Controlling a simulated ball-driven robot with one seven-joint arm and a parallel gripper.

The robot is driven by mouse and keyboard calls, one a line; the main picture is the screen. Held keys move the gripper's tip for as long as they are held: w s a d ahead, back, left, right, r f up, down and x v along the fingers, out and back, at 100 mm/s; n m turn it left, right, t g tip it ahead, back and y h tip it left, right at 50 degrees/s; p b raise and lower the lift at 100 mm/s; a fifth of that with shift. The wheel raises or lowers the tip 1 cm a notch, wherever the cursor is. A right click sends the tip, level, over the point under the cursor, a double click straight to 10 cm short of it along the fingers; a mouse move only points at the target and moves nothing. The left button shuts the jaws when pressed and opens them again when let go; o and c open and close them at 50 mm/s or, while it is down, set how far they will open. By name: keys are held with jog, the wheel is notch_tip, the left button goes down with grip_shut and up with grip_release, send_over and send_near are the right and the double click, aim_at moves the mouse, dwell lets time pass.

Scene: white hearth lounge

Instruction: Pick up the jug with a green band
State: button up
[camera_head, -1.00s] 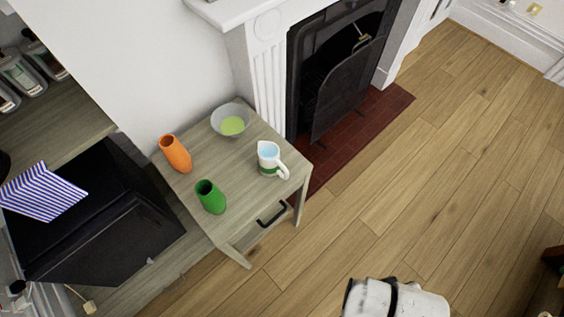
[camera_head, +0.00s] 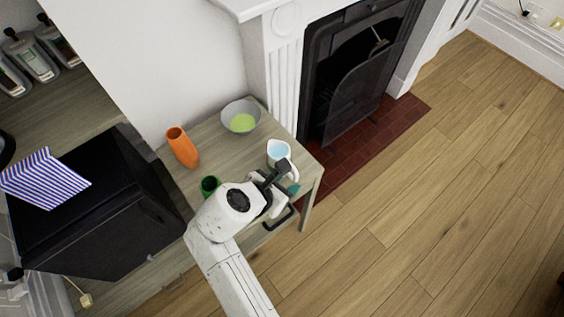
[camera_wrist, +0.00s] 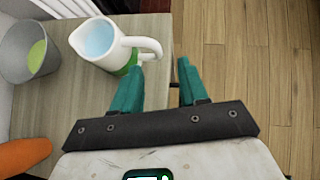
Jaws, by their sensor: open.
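The jug (camera_head: 278,151) is white with a pale blue inside and stands upright on the small wooden table (camera_head: 212,133). In the wrist view the jug (camera_wrist: 98,42) shows its handle pointing right and a bit of green band low on its side. My gripper (camera_wrist: 160,72) is open, its teal fingers just short of the handle, with the handle's end close to the left finger. I cannot tell whether they touch. In the head view my gripper (camera_head: 283,186) is at the near side of the jug and hides its lower part, including the band.
An orange vase (camera_head: 182,148), a green vase (camera_head: 209,185) partly behind my arm, and a grey bowl (camera_head: 240,117) with a green inside share the table. The fireplace (camera_head: 350,80) stands behind it. A black box-like unit (camera_head: 95,215) is at left. Open floor lies right.

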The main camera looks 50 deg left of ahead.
aim_at(295, 178)
jog(key=shift+x, duration=3.15)
jog(key=shift+a, duration=0.15)
grip_shut()
